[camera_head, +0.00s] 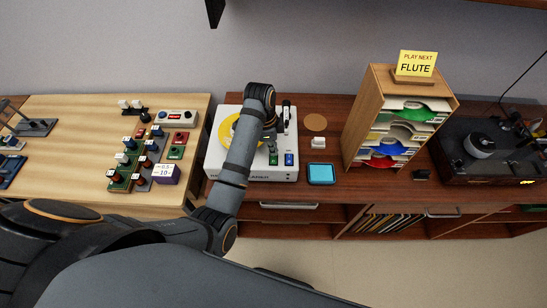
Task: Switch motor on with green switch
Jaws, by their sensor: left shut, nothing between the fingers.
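A white device (286,175) with a yellow disc (236,128) on top stands on the brown cabinet. A green switch (273,158) sits at its front right, beside a blue switch (289,159). I cannot read the switch positions. My left arm reaches over the device and hides part of the disc. My left gripper (271,139) is shut and empty, its tips just behind or above the green switch. Whether it touches the switch is unclear. My right gripper is not in view.
A wooden sorter (352,113) with colored sleeves carries a yellow "PLAY NEXT FLUTE" sign (415,64). A blue-screened pad (321,173) lies right of the device. A dark turntable (470,173) is far right. A pale table (75,178) with circuit modules stands left.

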